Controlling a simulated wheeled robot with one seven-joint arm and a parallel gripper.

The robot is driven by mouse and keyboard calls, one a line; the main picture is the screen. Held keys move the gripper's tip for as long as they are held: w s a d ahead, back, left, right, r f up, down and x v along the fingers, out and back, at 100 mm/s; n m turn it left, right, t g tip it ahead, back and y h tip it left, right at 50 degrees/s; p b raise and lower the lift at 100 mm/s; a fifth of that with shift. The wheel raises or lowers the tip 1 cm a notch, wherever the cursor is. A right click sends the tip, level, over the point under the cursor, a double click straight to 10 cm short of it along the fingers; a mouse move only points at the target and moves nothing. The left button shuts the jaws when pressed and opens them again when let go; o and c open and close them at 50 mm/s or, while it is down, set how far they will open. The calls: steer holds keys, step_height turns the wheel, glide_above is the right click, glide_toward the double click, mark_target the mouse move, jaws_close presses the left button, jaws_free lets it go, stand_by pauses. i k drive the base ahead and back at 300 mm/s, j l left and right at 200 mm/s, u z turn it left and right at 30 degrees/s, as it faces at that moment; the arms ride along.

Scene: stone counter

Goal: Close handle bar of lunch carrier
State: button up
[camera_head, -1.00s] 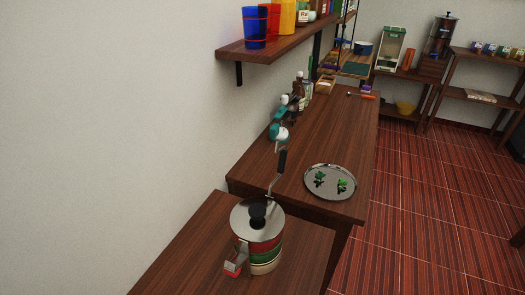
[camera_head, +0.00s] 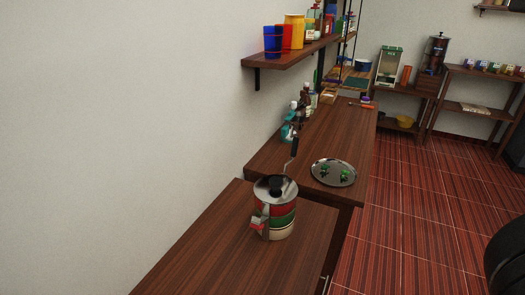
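The lunch carrier (camera_head: 284,222) stands upright on the near wooden table. It has a metal lid with a black knob (camera_head: 276,184) and red, green and cream bands on its side. Its metal handle bar (camera_head: 289,164) with a black grip (camera_head: 294,147) sticks up past the far side of the lid, tilted, and does not lie across the lid. A metal clasp piece (camera_head: 259,218) with a reddish part shows on the left side of the body. My gripper is not in view.
A round metal tray (camera_head: 318,174) with green bits lies on the longer table behind. Bottles (camera_head: 288,130) line the wall. A shelf (camera_head: 285,60) with coloured cups overhangs the left wall. A dark rounded shape (camera_head: 506,255) is at the lower right. Tiled floor (camera_head: 415,215) is open at right.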

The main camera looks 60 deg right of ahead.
mark_target(295, 142)
steer(key=l+u, duration=0.2)
steer(key=l, duration=0.2)
steer(key=k+l+u, duration=0.15)
steer(key=l, duration=0.2)
steer(key=k+l+u, duration=0.2)
steer(key=l, duration=0.2)
steer(key=l+u, duration=0.2)
steer(key=l, duration=0.15)
steer(key=k+l+u, duration=0.15)
steer(key=l, duration=0.2)
steer(key=k+l, duration=0.2)
steer(key=l, duration=0.25)
steer(key=k+l+u, duration=0.1)
steer(key=k+l, duration=0.15)
steer(key=l, duration=0.25)
steer(key=k+l, duration=0.2)
steer(key=l, duration=0.25)
steer(key=k+l+u, duration=0.1)
steer(key=k+l, duration=0.15)
steer(key=l, duration=0.2)
steer(key=k+l, duration=0.25)
steer(key=l, duration=0.15)
